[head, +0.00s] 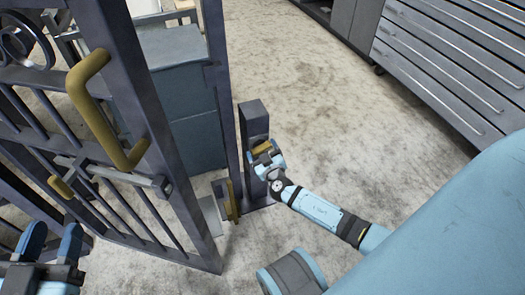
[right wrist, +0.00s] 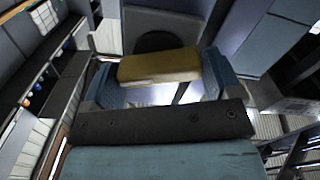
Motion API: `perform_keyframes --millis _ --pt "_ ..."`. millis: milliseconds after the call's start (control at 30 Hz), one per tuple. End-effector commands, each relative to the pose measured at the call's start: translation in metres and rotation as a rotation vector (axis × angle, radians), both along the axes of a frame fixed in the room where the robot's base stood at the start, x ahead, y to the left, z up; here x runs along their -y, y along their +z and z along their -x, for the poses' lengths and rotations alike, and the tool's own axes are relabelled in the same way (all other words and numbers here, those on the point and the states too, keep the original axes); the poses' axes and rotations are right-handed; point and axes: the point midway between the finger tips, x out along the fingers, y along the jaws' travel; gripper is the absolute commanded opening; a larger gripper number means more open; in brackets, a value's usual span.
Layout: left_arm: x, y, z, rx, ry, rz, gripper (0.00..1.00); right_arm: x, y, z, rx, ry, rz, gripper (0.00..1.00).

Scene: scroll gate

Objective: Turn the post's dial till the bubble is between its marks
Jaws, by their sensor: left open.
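The dark post (head: 254,118) stands just right of the gate's frame. Its dial has a brass bar (head: 262,147), which also shows in the right wrist view (right wrist: 158,66) in front of a dark round disc (right wrist: 163,41). My right gripper (head: 265,155) is at the dial, its blue fingers (right wrist: 160,72) on either side of the bar. They appear to touch both ends, so it looks shut on the bar. The bubble and its marks cannot be made out in either view. My left gripper (head: 54,240) is open and empty at the lower left, away from the post.
A dark metal gate (head: 150,130) with a large brass handle (head: 95,110) fills the left. A small brass piece (head: 232,201) sits low beside the post. A grey cabinet (head: 185,100) stands behind the gate. Drawers (head: 450,60) line the upper right. The floor between is clear.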

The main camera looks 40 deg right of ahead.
Motion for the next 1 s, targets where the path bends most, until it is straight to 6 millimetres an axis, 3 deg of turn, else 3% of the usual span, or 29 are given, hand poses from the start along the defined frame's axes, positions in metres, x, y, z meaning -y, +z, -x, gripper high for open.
perform_keyframes --millis 33,100,467,1000 --pt "-0.0001 0.0003 0.0001 0.001 0.0 -0.001 0.45 0.0 0.0 0.0001 0.0 0.0 0.0 0.72" --pt "-0.0001 0.0005 0.0001 0.001 0.0 0.0 0.45 0.0001 -0.0001 0.0002 0.0 0.0 0.0 0.56" --pt "0.0003 0.0013 -0.0002 0.0 0.001 0.004 0.45 -0.0001 -0.0001 0.0003 -0.011 0.001 0.049 0.56" --pt "0.0008 0.0021 -0.0007 0.001 0.003 0.01 0.45 -0.0012 -0.0012 0.0 -0.101 0.001 0.425 0.56"
